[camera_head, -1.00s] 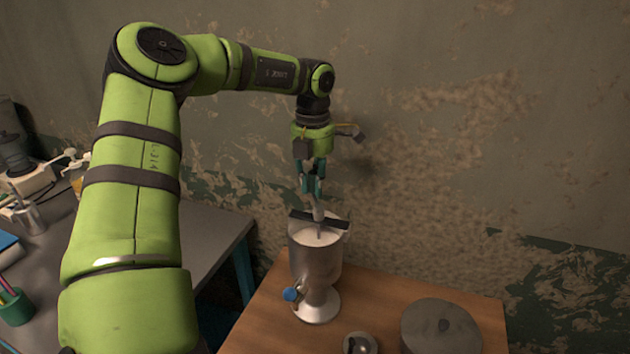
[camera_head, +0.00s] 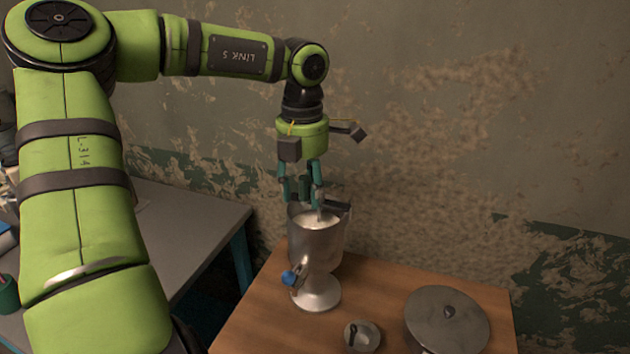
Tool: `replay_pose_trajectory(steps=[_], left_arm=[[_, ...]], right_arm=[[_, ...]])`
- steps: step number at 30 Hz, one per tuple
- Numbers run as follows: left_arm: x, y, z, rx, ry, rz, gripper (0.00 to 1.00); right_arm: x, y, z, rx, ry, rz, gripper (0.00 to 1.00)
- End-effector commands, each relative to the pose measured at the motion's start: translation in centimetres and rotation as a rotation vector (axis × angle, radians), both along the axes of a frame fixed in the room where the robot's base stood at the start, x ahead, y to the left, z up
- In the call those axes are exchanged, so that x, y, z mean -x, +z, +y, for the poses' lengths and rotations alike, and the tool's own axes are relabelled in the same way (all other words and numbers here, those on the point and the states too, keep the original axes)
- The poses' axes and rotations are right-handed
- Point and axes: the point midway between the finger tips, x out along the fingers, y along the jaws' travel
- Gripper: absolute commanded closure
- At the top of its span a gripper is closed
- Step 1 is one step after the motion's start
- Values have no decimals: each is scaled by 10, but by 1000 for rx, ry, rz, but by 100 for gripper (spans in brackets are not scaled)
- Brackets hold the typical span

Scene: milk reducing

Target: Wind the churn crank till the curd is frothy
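The metal churn (camera_head: 318,250) stands upright on the wooden table, with a round foot and a blue-handled tap (camera_head: 290,278) low on its side. White curd (camera_head: 318,221) shows inside its open top. A dark bar (camera_head: 336,206) lies across the rim, and a small grey upright part, apparently of the crank, rises there. My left gripper (camera_head: 301,197) points down over the churn's mouth. Its teal fingers stand apart, the right one close to the grey crank part; whether they touch is unclear. My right gripper is not in view.
A round metal lid (camera_head: 447,322) with a knob and a small metal cup (camera_head: 362,336) sit at the wooden table's (camera_head: 262,318) front right. A grey table (camera_head: 190,215) stands at left across a gap. The peeling wall is close behind the churn.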

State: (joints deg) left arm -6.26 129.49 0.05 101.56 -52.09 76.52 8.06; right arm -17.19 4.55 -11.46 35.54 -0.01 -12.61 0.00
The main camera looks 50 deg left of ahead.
Motion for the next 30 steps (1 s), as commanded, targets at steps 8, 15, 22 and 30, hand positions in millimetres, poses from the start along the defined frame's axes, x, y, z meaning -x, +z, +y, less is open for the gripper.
replay_pose_trajectory(steps=[8,15,22,30], left_arm=[[0,0,0,1,0,0,53],[0,8,0,1,0,-1,53],[0,31,0,1,0,-1,53],[0,58,0,1,0,-1,53]], right_arm=[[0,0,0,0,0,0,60],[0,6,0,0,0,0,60],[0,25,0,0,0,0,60],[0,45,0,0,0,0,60]])
